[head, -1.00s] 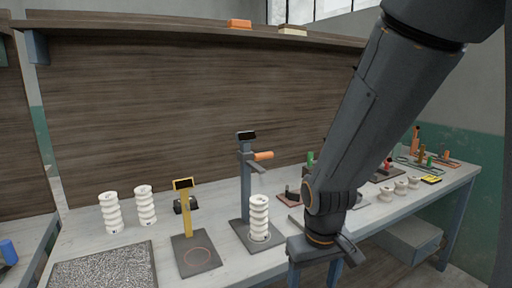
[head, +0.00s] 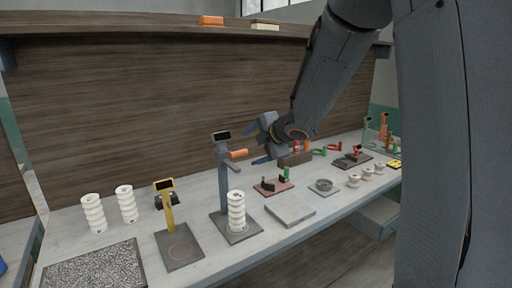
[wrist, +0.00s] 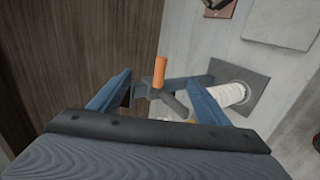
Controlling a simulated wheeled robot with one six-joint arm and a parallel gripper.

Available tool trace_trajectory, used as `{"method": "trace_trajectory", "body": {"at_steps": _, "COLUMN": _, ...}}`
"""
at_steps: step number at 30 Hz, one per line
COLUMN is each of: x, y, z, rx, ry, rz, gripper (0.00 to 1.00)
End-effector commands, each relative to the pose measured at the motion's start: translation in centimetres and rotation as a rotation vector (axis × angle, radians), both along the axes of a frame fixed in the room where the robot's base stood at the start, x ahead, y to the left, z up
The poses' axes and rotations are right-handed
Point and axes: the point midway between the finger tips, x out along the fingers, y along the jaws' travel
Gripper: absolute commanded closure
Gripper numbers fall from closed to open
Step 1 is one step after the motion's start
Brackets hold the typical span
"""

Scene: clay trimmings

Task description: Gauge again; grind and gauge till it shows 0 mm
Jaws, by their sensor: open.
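A white ribbed insulator (head: 237,212) stands upright on the dark base of a blue-grey column stand (head: 225,185), which carries a small dark display (head: 221,135) and an orange-handled lever (head: 238,154). The display's reading is too small to tell. My gripper (head: 263,143) is open and empty, to the right of the stand's top. In the wrist view the orange handle (wrist: 161,70) shows between my open fingers, and the insulator (wrist: 230,94) lies beyond the right finger. A yellow stand (head: 168,212) with its own display and a red ring on its base is to the left.
Two more white ribbed insulators (head: 127,204) stand at the left, behind a tray of grey grit (head: 92,270). A flat grey slab (head: 290,210), a red-based fixture (head: 273,187) and several small white pieces (head: 366,174) lie to the right. A shelf runs above.

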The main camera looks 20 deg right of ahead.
Motion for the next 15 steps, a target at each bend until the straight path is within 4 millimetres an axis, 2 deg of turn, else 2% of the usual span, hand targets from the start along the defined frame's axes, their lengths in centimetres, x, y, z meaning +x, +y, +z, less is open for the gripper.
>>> {"method": "trace_trajectory", "body": {"at_steps": 1, "x": 0.6, "y": 0.3, "z": -0.8, "rx": 0.000, "ry": 0.001, "rz": 0.001, "gripper": 0.30}}
{"method": "trace_trajectory", "body": {"at_steps": 15, "x": 5.6, "y": 1.8, "z": -4.0, "rx": 0.003, "ry": 0.002, "rz": -0.002, "gripper": 0.30}}
